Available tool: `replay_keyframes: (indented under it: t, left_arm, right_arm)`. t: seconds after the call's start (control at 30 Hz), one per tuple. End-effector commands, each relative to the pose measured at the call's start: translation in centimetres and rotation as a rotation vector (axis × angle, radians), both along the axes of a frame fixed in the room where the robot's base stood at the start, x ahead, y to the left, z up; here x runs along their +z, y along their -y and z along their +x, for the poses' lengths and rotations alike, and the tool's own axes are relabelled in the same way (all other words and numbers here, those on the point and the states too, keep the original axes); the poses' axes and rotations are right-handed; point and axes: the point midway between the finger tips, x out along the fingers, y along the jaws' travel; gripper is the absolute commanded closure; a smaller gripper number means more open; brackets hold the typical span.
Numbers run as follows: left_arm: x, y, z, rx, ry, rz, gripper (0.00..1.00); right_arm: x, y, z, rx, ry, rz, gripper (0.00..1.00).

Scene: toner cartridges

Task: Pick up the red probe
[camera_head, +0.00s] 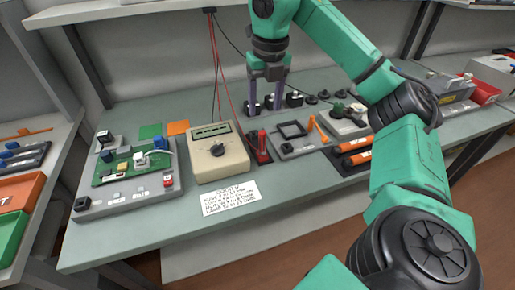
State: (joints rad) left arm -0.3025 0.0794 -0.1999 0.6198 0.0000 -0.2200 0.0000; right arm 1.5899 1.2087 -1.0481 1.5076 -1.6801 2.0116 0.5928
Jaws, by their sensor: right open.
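The red probe (262,147) appears as a small red upright shape just right of the beige multimeter (219,154). Its outline is small, and I cannot tell it clearly from its holder. A red lead hangs from above and runs down close to it. My right gripper (265,108) points down above and slightly behind the probe in the picture. Its two purple-grey fingers are apart with nothing seen between them. I cannot tell whether they touch anything. My left gripper is not in view.
A board with a green circuit (133,168) lies left of the meter. A written note (230,197) lies in front. Right of the probe are a grey tray with a black frame (291,130) and orange-handled tools (355,159). The bench's front strip is mostly clear.

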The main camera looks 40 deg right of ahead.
Motion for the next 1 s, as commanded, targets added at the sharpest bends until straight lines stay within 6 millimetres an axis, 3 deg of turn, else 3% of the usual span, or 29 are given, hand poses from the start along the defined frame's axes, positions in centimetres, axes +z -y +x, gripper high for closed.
replay_keyframes:
  t: [0.03, 0.17, 0.2, 0.7, 0.9, 0.97, 1.0]
  left_arm:
    - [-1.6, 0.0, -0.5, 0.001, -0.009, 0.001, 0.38]
    - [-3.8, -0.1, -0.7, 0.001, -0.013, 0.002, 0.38]
    - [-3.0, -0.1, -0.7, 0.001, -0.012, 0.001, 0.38]
    - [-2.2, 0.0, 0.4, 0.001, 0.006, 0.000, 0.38]
    - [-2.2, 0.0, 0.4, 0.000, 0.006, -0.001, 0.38]
    - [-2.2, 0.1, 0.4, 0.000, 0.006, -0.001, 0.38]
    - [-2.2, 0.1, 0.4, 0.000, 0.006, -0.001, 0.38]
  right_arm:
    - [-1.9, 0.0, 0.1, 0.001, -0.003, 0.000, 0.38]
    - [-5.4, 0.2, 0.5, 0.001, -0.005, 0.001, 0.38]
    - [-5.6, 0.3, 0.6, 0.000, -0.005, -0.001, 0.38]
    - [-13.4, 0.8, 1.6, 0.002, -0.002, 0.000, 0.38]
    - [-13.7, 0.8, 1.7, 0.002, 0.000, 0.000, 0.38]
    - [-13.6, 0.8, 1.7, 0.002, 0.000, 0.001, 0.57]
    - [-13.6, 0.8, 1.7, 0.002, 0.000, 0.001, 0.72]
